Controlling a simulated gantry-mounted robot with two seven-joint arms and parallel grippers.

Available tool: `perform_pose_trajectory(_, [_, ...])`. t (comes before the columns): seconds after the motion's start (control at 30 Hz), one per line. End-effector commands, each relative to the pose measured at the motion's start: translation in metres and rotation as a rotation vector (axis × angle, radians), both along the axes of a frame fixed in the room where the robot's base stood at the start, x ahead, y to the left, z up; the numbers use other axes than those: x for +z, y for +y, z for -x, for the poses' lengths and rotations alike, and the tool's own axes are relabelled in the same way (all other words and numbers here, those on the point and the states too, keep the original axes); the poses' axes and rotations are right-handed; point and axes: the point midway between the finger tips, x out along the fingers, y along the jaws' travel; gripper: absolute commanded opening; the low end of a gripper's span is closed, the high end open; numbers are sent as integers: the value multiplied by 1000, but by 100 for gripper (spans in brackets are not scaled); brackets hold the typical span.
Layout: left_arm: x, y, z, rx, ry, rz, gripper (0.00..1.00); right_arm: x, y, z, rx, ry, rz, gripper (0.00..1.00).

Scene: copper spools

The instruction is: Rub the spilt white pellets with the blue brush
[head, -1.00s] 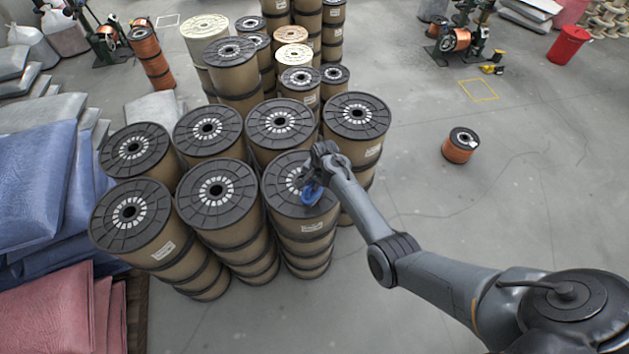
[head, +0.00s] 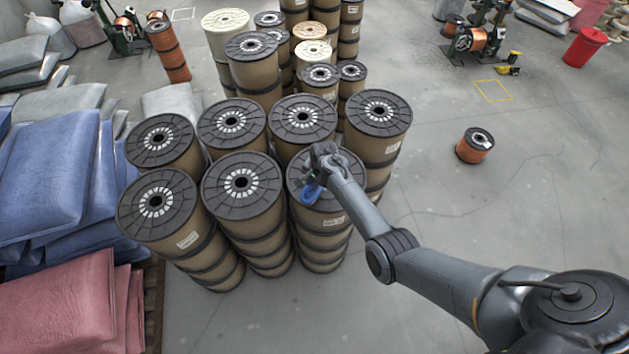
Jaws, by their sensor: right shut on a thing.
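My right gripper (head: 312,178) is over the top of the front right spool stack (head: 342,203). It is shut on the blue brush (head: 312,193), which shows as a small blue shape under the gripper, at or close to the black spool top. The gripper and wrist hide part of the brush and of the spool top. I cannot make out the white pellets; the pale marks around the spool hubs look like part of the spools. My left gripper is not in view.
Several black-topped spool stacks (head: 241,182) stand close together to the left and behind. Blue sacks (head: 60,180) and red sacks (head: 65,300) lie at the left. A small copper spool (head: 474,147) stands on the open floor at the right. A red bin (head: 584,47) is far right.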

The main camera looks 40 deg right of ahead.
Motion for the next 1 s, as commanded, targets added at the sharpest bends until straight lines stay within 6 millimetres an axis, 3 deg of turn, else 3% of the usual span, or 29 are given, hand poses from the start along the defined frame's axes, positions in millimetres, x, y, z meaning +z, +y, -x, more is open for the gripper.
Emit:
perform_pose_trajectory(0.07, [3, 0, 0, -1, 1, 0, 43, 1, 2, 0, 0, 1, -1, 0])
perform_pose_trajectory(0.2, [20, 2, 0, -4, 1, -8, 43, 29, 3, -1, 1, -3, -1, 0])
perform_pose_trajectory(0.6, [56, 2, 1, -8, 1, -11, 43, 64, 6, -3, 7, -1, -1, 0])
perform_pose_trajectory(1.0, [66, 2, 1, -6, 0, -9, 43, 82, 13, -7, 19, -1, 0, 0])
